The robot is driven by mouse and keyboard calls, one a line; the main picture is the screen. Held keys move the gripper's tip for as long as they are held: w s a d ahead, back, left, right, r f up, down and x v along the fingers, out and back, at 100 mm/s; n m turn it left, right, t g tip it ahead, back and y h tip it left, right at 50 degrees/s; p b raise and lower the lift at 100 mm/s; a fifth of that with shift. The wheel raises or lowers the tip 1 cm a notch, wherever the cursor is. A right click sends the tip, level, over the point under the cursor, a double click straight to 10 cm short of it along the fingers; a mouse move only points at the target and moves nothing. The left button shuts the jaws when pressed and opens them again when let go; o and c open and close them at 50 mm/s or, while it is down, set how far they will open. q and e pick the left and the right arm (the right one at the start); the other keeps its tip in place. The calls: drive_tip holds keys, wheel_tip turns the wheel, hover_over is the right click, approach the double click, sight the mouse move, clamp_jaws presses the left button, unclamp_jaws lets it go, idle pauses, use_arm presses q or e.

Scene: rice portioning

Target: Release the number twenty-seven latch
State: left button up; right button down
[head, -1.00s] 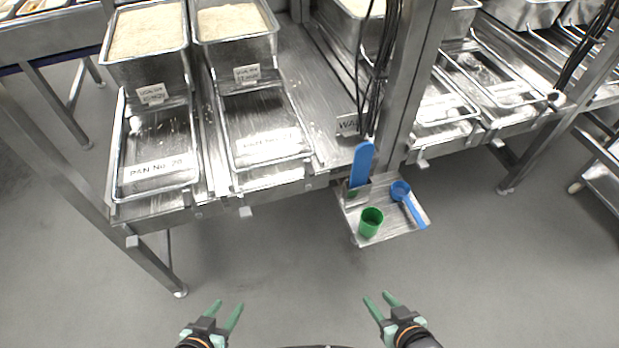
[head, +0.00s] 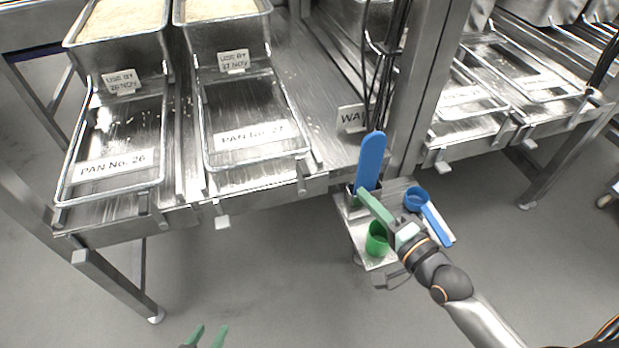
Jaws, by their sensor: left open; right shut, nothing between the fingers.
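The pan labelled PAN No. 27 (head: 205,130) lies in the left bay, its front edge near the table's front rail. A small metal block (head: 222,221), perhaps its latch, hangs from the rail below it; I cannot tell whether it is latched. My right gripper (head: 364,196) is shut and empty, in front of the blue paddle's holder and over the small shelf, right of that block. I cannot tell whether it touches the paddle or holder. My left gripper (head: 208,338) is open at the bottom edge, well below the rail, only its fingertips showing.
The pan labelled PAN No. 26 (head: 68,180) lies to the left, with a similar block (head: 80,257) below. An upright post (head: 425,80) stands behind. Floor in front is clear.

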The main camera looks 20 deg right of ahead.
use_arm(q)
drive_tip(key=shift+f, duration=0.15)
use_arm(e)
drive_tip(key=shift+w+r, duration=0.2)
drive_tip(key=shift+w, duration=0.1)
use_arm(q)
drive_tip(key=shift+s+a+f+b, duration=0.15)
drive_tip(key=shift+a+f+b, duration=0.1)
drive_tip(key=shift+f+b, duration=0.45)
use_arm(e)
drive_tip(key=w+a+f, duration=0.1)
drive_tip(key=w+a, duration=0.5)
drive_tip(key=w, duration=0.3)
drive_tip(key=shift+a+f, duration=0.2)
drive_tip(key=shift+a, duration=0.15)
use_arm(q)
drive_tip(key=shift+s, duration=0.15)
use_arm(e)
drive_tip(key=shift+w, duration=0.2)
